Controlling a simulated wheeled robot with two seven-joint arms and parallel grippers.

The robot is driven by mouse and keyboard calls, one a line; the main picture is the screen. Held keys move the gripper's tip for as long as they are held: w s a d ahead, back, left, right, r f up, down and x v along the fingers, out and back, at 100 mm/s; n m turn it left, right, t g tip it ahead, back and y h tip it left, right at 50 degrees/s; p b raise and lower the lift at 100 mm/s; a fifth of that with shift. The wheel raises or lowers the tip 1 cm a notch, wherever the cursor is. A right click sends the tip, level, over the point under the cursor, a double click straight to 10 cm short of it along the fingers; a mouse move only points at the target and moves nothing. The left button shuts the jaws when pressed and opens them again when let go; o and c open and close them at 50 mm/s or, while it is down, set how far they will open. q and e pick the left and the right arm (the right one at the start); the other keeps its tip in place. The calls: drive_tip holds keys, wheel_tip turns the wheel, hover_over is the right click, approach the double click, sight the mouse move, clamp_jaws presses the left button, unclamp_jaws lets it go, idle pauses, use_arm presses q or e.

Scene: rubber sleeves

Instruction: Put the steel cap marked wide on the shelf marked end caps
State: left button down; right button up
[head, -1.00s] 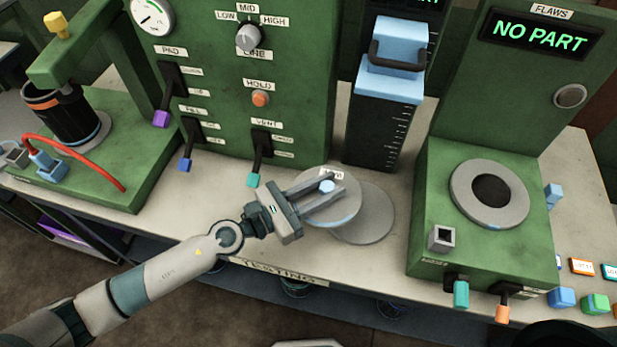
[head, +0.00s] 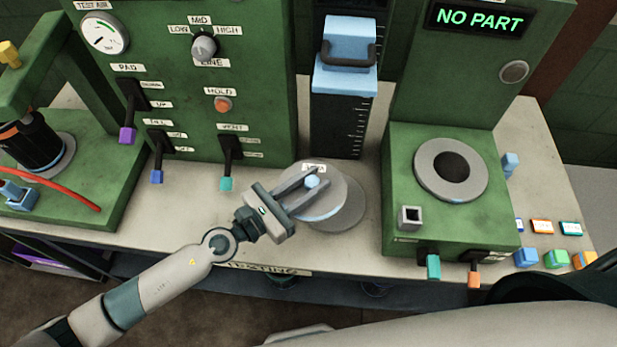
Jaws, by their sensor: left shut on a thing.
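A round steel cap (head: 325,208) with a small light-blue knob (head: 312,181) is in the middle of the head view. A small white label (head: 314,168) shows at its far edge, too small to read surely. My left gripper (head: 308,183) is shut on the knob from the left. The cap overlaps a flat grey disc (head: 349,212) on the bench; I cannot tell whether they touch. The shelf marked end caps is not in view. My right gripper is not in view; only part of that arm shows at the lower right.
The bench (head: 185,215) has a green control panel (head: 190,100) with levers behind the cap. A dark column with a blue handled block (head: 346,70) stands behind. A green station (head: 440,225) with a grey ring is at right, and several coloured blocks (head: 556,258) lie beyond it.

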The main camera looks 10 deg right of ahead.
use_arm(q)
drive_tip(key=shift+a+r, duration=0.15)
drive_tip(key=shift+r, duration=0.15)
drive_tip(key=shift+w+a+r+n+t+y+b, duration=0.15)
drive_tip(key=shift+a+n+t+y+b, duration=0.15)
drive_tip(key=shift+a+t+b, duration=0.2)
drive_tip(key=shift+w+a+r+n+t+y+b, duration=0.15)
drive_tip(key=shift+a+n+t+y+b, duration=0.05)
drive_tip(key=shift+a+n+t+b, duration=0.25)
drive_tip(key=s+a+f+n+t+y+b, duration=0.1)
drive_tip(key=a+n+t+y+b, duration=0.3)
drive_tip(key=a, duration=1)
drive_tip(key=s+a+f+n+t+y+b, duration=0.1)
drive_tip(key=a+f+n+t+y+b, duration=0.1)
drive_tip(key=a+n+t+y+b, duration=0.2)
drive_tip(key=a+n+y+b, duration=0.3)
drive_tip(key=a+y, duration=0.4)
drive_tip(key=a, duration=0.3)
drive_tip(key=shift+s+b, duration=0.15)
drive_tip(key=shift+b, duration=0.35)
